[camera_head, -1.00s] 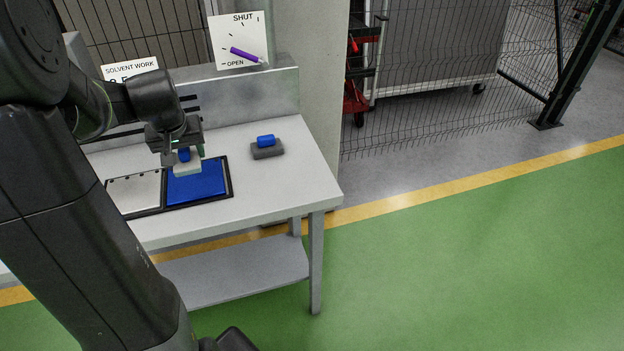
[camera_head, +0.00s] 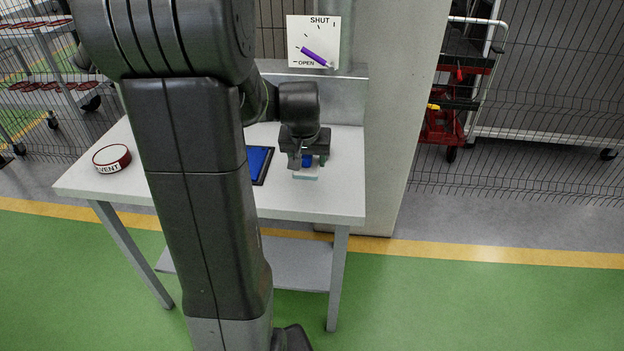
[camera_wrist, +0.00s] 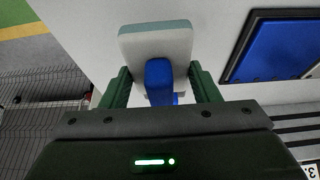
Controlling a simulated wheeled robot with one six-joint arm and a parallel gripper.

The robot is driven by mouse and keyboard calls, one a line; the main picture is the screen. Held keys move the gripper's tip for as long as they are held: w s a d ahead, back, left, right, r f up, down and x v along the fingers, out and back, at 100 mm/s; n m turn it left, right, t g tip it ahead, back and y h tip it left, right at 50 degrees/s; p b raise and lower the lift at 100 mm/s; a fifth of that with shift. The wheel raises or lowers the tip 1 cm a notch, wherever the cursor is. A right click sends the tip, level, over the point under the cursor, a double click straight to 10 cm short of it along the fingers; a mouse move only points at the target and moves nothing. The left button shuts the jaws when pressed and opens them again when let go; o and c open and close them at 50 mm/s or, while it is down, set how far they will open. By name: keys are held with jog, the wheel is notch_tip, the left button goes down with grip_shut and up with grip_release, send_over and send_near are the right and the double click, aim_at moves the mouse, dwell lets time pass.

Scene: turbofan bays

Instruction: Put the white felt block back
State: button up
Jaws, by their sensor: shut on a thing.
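The white felt block (camera_wrist: 158,45) has a blue grip (camera_wrist: 159,80) on it. My gripper (camera_wrist: 158,88) is shut on the block's blue grip in the wrist view. In the head view my gripper (camera_head: 304,160) is over the right part of the white table, and the pale block (camera_head: 305,177) shows just under it. I cannot tell whether the block touches the table top. The blue panel (camera_head: 259,162) in a dark frame lies to the left of my gripper, partly hidden behind my arm.
The white table (camera_head: 335,195) has a red-rimmed round container (camera_head: 111,158) at its left. A SHUT/OPEN sign (camera_head: 313,42) with a purple lever stands behind. A pillar (camera_head: 395,120) rises right of the table. A red trolley (camera_head: 445,110) stands behind the mesh fence.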

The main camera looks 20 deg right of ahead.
aim_at(308, 186)
jog(key=shift+f, duration=2.75)
jog(key=shift+f+b, duration=0.25)
jog(key=shift+b, duration=0.1)
jog(key=o, duration=1)
jog(key=shift+r, duration=0.1)
jog(key=shift+c, duration=0.2)
jog(key=shift+r, duration=0.45)
jog(key=p+v, duration=0.1)
jog(key=v, duration=1)
jog(key=shift+s+a+r, duration=0.1)
jog(key=shift+s+r, duration=0.1)
